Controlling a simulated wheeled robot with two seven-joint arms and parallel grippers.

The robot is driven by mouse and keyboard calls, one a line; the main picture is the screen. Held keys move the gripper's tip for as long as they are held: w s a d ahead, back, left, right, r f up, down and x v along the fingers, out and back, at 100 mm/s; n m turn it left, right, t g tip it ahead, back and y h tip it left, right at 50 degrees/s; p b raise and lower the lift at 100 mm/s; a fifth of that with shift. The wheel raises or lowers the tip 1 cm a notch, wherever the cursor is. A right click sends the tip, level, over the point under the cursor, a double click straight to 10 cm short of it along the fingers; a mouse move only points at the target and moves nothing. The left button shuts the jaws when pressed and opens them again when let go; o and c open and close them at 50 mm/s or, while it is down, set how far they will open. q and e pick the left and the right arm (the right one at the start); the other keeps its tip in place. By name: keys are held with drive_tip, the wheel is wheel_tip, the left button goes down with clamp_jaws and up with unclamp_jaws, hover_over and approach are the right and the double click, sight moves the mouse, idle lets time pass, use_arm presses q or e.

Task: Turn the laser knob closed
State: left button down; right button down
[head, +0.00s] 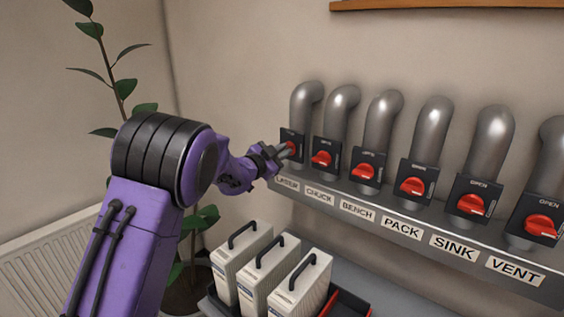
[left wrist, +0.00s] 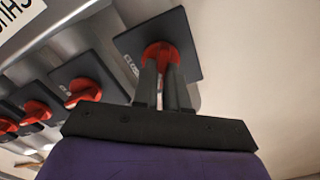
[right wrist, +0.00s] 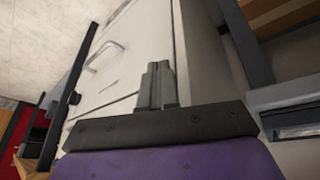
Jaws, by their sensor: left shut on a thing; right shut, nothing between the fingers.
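The red laser knob (head: 291,146) sits on a black plate above the LASER label (head: 287,184), at the left end of a row of knobs. In the left wrist view the knob (left wrist: 160,52) is between the tips of my left gripper (left wrist: 165,75). My left gripper (head: 283,152) is shut on this knob and hides part of it in the head view. My right gripper (right wrist: 157,75) is shut and empty, away from the knobs, in front of a pale cabinet with a handle in the right wrist view.
To the right stand more red knobs: CHUCK (head: 321,158), BENCH (head: 364,171), PACK (head: 412,186), SINK (head: 471,203) and VENT (head: 541,226), below grey pipes. Pale handled cases (head: 300,285) stand below the shelf. A plant (head: 106,66) is behind my left arm.

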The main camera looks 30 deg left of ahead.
use_arm(q)
drive_tip(key=shift+d+f+m+b, duration=0.1)
drive_tip(key=shift+f+m+b, duration=0.05)
drive_tip(key=shift+m+b, duration=2.75)
drive_tip(key=shift+f+m+b, duration=0.15)
drive_tip(key=shift+m+b, duration=2.65)
drive_tip(key=shift+b, duration=0.1)
drive_tip(key=c, duration=1.2)
unclamp_jaws()
drive_tip(key=shift+o, duration=0.2)
drive_tip(key=s+b, duration=0.2)
drive_tip(key=s, duration=0.8)
drive_tip(key=shift+s+a+b, duration=0.25)
drive_tip(key=shift+a+b, duration=0.05)
drive_tip(key=shift+a, duration=0.1)
